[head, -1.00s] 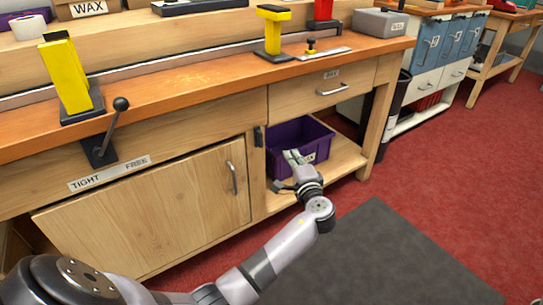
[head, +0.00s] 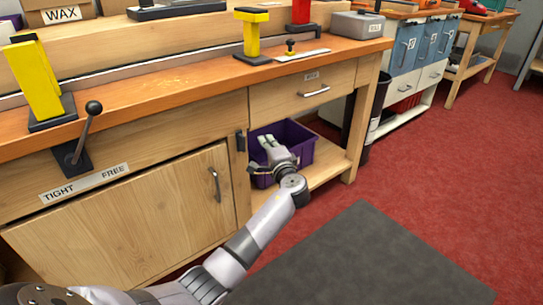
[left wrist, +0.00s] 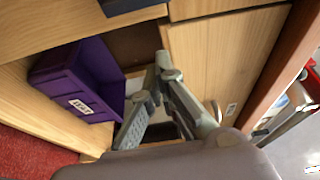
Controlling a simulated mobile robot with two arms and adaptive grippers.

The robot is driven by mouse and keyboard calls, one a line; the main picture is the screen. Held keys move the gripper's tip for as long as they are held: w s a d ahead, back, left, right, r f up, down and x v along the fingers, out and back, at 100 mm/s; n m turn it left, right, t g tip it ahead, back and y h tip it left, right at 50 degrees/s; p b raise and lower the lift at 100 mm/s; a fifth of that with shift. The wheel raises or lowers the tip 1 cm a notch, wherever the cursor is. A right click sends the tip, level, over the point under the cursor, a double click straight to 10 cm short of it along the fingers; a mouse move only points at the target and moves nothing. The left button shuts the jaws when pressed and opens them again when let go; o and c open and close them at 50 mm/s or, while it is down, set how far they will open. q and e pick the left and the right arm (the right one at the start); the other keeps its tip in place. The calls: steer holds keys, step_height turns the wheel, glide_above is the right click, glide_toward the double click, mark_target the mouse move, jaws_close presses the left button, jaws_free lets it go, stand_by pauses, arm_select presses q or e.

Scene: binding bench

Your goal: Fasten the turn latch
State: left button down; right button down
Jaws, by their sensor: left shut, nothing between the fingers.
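The turn latch (head: 240,141) is a small dark piece on the post at the right of the wooden cabinet door (head: 130,215). It stands roughly upright in the head view. A dark piece at the top edge of the left wrist view, probably the latch (left wrist: 128,4), is cut off. The door lies against the bench front; I cannot tell whether it is fully flush. My left gripper (head: 269,141) is shut and empty, right of the latch and apart from it, in front of the purple bin. Its fingers (left wrist: 160,68) also show in the left wrist view. My right gripper is out of view.
The purple bin (head: 302,153) sits on the open shelf (head: 325,172), close behind my left gripper. A drawer (head: 290,97) with a handle is above. A lever (head: 84,130) with a TIGHT/FREE label is at the left.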

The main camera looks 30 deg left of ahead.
mark_target(241, 142)
arm_select(q)
steer(key=shift+s+a+b, duration=0.2)
steer(key=shift+s+a, duration=0.35)
steer(key=shift+a, duration=0.3)
steer(key=shift+s+a+b, duration=0.15)
steer(key=shift+s+a, duration=0.35)
steer(key=shift+a, duration=0.3)
